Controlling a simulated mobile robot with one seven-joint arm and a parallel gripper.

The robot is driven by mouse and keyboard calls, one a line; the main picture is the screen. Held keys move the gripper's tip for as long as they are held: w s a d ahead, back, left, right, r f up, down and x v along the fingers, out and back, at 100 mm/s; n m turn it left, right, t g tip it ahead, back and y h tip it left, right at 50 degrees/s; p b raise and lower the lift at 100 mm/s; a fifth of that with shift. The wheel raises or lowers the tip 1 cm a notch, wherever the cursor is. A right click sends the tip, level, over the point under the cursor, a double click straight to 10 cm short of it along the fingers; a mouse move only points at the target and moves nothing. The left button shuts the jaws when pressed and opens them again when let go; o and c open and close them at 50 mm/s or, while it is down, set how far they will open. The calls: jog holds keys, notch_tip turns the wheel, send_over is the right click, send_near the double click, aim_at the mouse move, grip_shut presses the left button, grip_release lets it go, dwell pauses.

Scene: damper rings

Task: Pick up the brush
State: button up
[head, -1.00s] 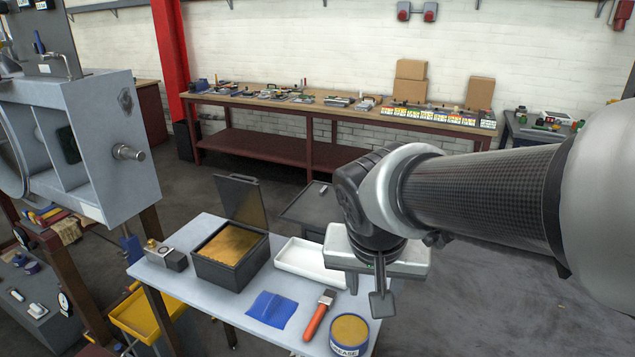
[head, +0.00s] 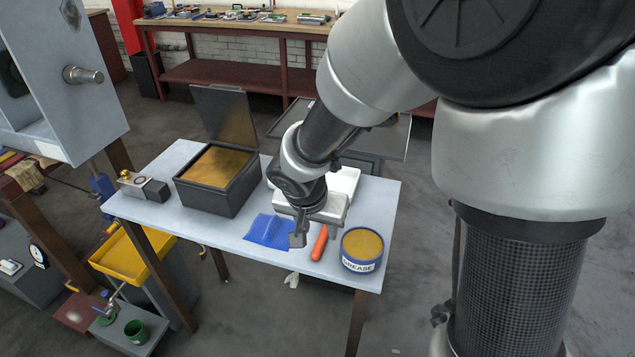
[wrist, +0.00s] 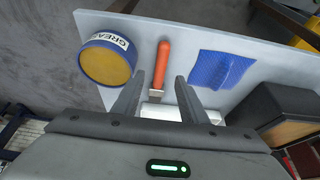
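The brush (head: 320,243) has an orange handle and lies on the light table, left of the grease tin. In the head view my gripper hides its other end. In the wrist view the brush (wrist: 162,65) shows between and beyond my fingertips, its metal end lower in the picture. My gripper (head: 298,238) is above the table, over the brush's far end. In the wrist view my gripper (wrist: 160,78) has its two fingers apart with nothing held. The height above the brush is hard to tell.
The grease tin (head: 362,248) stands close right of the brush, a blue cloth (head: 268,232) lies left. A dark open-lidded box (head: 215,180) stands further left. A white tray (head: 345,181) lies behind my gripper. The table's front edge is near the brush.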

aim_at(322, 236)
jog(key=x, duration=0.3)
jog(key=b+x, duration=0.1)
jog(key=x, duration=0.1)
jog(key=shift+w+f, duration=0.25)
jog(key=shift+w, duration=0.1)
grip_shut()
